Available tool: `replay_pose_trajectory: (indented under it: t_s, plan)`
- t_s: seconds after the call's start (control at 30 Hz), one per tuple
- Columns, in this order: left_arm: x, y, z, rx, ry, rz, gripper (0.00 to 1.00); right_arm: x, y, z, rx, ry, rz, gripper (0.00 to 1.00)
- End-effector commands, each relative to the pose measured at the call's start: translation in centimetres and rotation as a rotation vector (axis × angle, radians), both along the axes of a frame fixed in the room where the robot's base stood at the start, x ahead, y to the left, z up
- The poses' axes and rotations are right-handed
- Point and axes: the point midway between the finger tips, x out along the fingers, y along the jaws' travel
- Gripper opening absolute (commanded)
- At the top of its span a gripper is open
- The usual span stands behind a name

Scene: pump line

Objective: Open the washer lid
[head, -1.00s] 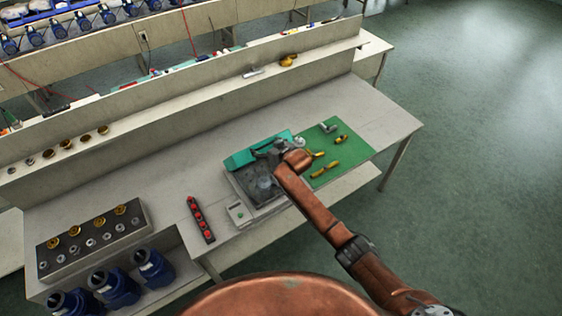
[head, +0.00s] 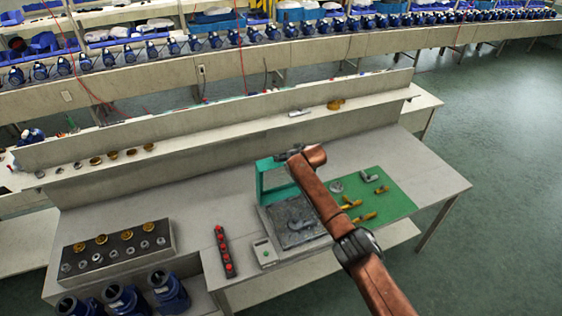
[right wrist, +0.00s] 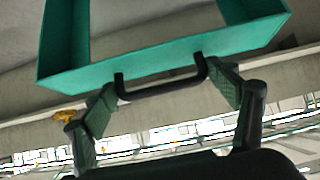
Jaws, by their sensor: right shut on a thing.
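The washer lid (head: 261,184) is a teal frame, standing raised at the back edge of the grey washer (head: 292,222). In the right wrist view the lid (right wrist: 170,66) fills the top, with its black bar handle (right wrist: 160,91) between my fingers. My right gripper (right wrist: 168,88) is shut on this handle. In the head view my right gripper (head: 288,154) is at the top edge of the lid, and my arm covers part of the washer. A dark grey part lies inside the open washer. My left gripper is not in view.
A green mat (head: 383,200) with brass and grey fittings lies right of the washer. A red-buttoned strip (head: 224,252) and a block with brass and grey parts (head: 117,247) are to the left. A ledge (head: 230,140) runs behind. The bench's right end is clear.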

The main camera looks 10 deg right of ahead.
Motion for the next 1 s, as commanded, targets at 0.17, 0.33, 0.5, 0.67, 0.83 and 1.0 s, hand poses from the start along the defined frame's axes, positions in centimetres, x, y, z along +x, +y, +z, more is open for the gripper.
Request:
replay_pose_trajectory:
  t_s: [0.17,0.33,0.5,0.67,0.83,1.0]
  plan:
    - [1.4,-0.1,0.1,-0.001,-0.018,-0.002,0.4,0.4,-0.3,0.8,0.0,-0.013,-0.003,0.36]
    - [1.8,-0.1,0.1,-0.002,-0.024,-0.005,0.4,0.4,-0.3,0.8,0.0,-0.015,-0.002,0.36]
    - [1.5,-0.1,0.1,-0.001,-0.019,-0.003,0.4,0.3,-0.3,0.7,0.0,-0.011,-0.003,0.86]
    - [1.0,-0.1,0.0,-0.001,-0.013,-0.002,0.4,0.3,-0.2,0.4,-0.001,-0.007,-0.002,0.86]
    - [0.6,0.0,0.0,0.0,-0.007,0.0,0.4,0.1,-0.2,0.4,0.0,-0.006,-0.001,0.86]
    - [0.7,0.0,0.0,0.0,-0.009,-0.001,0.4,-0.7,-0.4,0.9,0.0,-0.005,0.0,0.86]
